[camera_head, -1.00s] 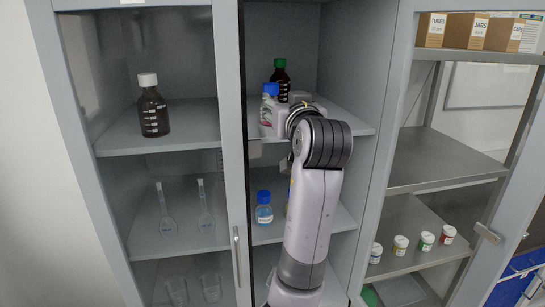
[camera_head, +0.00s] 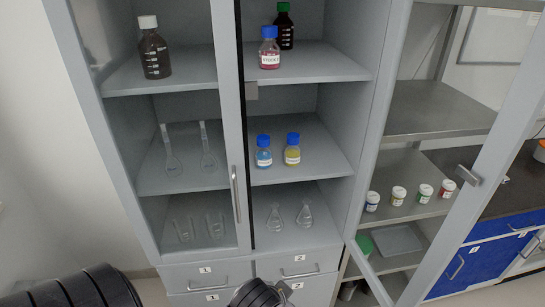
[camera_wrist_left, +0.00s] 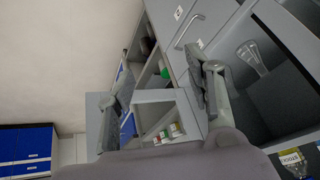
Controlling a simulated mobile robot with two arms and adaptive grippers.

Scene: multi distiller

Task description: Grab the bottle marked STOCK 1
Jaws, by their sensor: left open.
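A blue-capped bottle with pink liquid (camera_head: 269,50) stands on the upper shelf of the open cabinet. A blue-capped bottle with blue liquid (camera_head: 263,152) and one with yellow liquid (camera_head: 292,149) stand side by side on the shelf below. Their labels are too small for me to tell which reads STOCK 1. In the left wrist view, a label that seems to read STOCK (camera_wrist_left: 291,157) shows at the lower right; its number is unclear. My left gripper (camera_wrist_left: 163,98) is open and empty in that view, apart from any bottle. My right gripper is not in view.
A dark green-capped bottle (camera_head: 284,26) stands behind the pink one. Flasks (camera_head: 290,216) stand on the bottom shelf. The left glass door (camera_head: 238,190) is shut over a white-capped brown bottle (camera_head: 154,50); the right door (camera_head: 470,180) stands open. Small jars (camera_head: 398,195) are on the right rack.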

